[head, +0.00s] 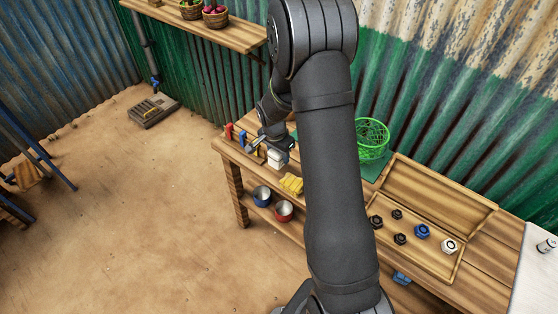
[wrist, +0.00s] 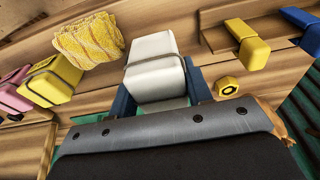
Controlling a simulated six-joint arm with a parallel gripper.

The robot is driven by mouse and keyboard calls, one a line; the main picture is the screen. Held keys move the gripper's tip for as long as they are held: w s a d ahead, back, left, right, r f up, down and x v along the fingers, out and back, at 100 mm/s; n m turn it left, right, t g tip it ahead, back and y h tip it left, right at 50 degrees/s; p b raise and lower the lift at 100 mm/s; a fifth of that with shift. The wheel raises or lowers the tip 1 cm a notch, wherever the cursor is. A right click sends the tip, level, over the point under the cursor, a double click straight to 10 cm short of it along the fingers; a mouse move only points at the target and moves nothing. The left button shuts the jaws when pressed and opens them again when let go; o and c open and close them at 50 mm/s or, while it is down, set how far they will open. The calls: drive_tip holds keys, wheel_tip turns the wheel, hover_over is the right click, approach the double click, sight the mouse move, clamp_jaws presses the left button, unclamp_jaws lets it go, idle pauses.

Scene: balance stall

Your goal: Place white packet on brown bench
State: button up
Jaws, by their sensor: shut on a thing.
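The white packet (wrist: 152,62) is a pale block with rounded edges. It sits between the two fingers of my gripper (wrist: 160,92) in the wrist view, and the fingers are shut on it. In the head view the white packet (head: 277,158) shows below my gripper (head: 272,147), over the left part of the brown bench (head: 488,288). Whether its underside touches the bench or hangs above it, I cannot tell. My arm hides much of the bench's middle in the head view.
A yellow cloth (head: 291,184) lies at the bench's front edge. Red (head: 229,131), blue (head: 242,138) and yellow packets (wrist: 247,43) stand nearby, with a yellow nut (wrist: 227,87). A green basket (head: 372,138) stands behind. A wooden tray (head: 440,196) holds several nuts.

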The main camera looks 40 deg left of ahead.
sight(275, 153)
drive_tip(key=shift+f, duration=1.85)
drive_tip(key=shift+f, duration=0.1)
drive_tip(key=o, duration=0.8)
drive_tip(key=r, duration=0.4)
drive_tip(key=s+r, duration=0.1)
drive_tip(key=r, duration=0.7)
drive_tip(key=shift+s, duration=0.4)
